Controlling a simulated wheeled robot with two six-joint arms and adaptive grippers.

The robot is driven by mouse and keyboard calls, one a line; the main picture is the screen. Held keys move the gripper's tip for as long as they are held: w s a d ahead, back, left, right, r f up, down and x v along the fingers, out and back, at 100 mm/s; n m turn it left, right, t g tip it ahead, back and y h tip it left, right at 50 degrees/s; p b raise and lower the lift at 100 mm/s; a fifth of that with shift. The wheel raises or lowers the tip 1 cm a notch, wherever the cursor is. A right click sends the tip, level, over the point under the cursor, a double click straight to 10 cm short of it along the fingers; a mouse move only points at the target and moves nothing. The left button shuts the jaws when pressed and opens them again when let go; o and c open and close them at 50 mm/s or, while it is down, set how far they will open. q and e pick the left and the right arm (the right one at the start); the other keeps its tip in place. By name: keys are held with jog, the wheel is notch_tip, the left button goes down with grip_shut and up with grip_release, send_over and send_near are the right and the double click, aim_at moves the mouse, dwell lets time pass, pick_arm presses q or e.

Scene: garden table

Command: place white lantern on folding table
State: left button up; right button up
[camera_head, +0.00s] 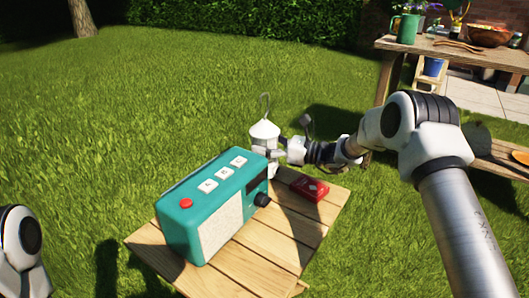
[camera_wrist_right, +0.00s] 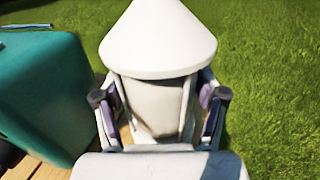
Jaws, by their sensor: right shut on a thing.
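The white lantern (camera_head: 264,131) has a cone-shaped top and a thin wire handle. It is upright at the far edge of the small wooden folding table (camera_head: 270,243), behind the radio. My right gripper (camera_head: 276,154) is shut on its body from the right. In the right wrist view the lantern (camera_wrist_right: 158,45) stands between the two fingers of the gripper (camera_wrist_right: 160,108), one on each side. The radio hides the lantern's base in the head view, so I cannot tell whether it touches the tabletop. My left gripper is out of view.
A teal radio (camera_head: 212,208) with a red knob fills the table's left and middle. A red box (camera_head: 310,187) lies at its right. Bare slats show at the front right. A larger wooden table (camera_head: 450,48) with a green jug (camera_head: 407,28) and a bowl (camera_head: 490,35) stands back right.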

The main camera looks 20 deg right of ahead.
jog(key=shift+w+f, duration=0.1)
jog(key=shift+f, duration=0.6)
jog(key=shift+r, duration=0.15)
jog(key=o, duration=1.6)
jog(key=shift+c, duration=0.2)
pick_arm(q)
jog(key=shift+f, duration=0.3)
pick_arm(e)
jog(key=shift+d, duration=0.1)
jog(key=shift+s+d, duration=0.3)
jog(key=p+v, duration=0.3)
jog(key=v, duration=0.7)
jog(key=shift+s+d+r, duration=0.1)
jog(key=shift+s+d, duration=0.1)
jog(key=shift+d, duration=0.05)
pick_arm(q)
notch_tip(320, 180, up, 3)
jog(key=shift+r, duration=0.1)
pick_arm(e)
jog(key=shift+s+d, duration=0.15)
jog(key=shift+s, duration=0.05)
